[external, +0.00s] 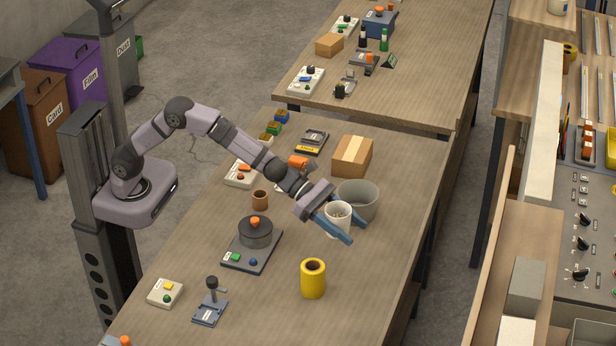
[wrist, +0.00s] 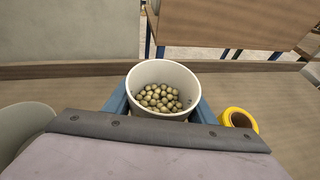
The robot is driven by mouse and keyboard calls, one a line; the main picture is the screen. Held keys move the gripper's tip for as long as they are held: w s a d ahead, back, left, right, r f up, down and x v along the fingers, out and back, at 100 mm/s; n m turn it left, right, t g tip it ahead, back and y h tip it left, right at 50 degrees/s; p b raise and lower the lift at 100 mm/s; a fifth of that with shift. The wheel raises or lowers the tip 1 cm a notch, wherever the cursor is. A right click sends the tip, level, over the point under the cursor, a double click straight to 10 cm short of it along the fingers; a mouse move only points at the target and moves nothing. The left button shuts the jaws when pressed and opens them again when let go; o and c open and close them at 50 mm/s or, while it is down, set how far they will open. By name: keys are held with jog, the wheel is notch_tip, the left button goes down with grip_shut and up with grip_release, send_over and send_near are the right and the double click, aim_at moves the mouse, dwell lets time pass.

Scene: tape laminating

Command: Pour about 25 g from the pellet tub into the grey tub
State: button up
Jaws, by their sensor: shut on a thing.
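The pellet tub (external: 338,212) is a white tub held between the blue fingers of my gripper (external: 345,232). In the wrist view the pellet tub (wrist: 137,76) looks upright, with many tan pellets (wrist: 160,98) inside. The grey tub (external: 362,194) stands on the table just behind and to the right of the pellet tub in the external view. The edge of the grey tub (wrist: 20,125) also shows at the left of the wrist view. The inside bottom of the grey tub is hidden. I cannot tell how high the pellet tub is above the table.
A yellow roll (external: 313,279) stands near the front, and it shows right of my gripper in the wrist view (wrist: 238,118). A cardboard box (external: 352,157) is behind the grey tub. A brown cup (external: 260,200) and a scale-like device (external: 254,240) are to the left. The table's right edge is nearby.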

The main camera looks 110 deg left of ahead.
jog(key=shift+w+a+r, duration=0.15)
jog(key=shift+w+a, duration=0.15)
jog(key=shift+a, duration=0.3)
jog(key=s+a+p, duration=0.1)
jog(key=a+p, duration=0.1)
jog(key=a, duration=1.4)
jog(key=s+a+f+p, duration=0.1)
jog(key=a+p, duration=0.1)
jog(key=a, duration=1.4)
jog(key=shift+s+f, duration=0.3)
jog(key=shift+s, duration=0.05)
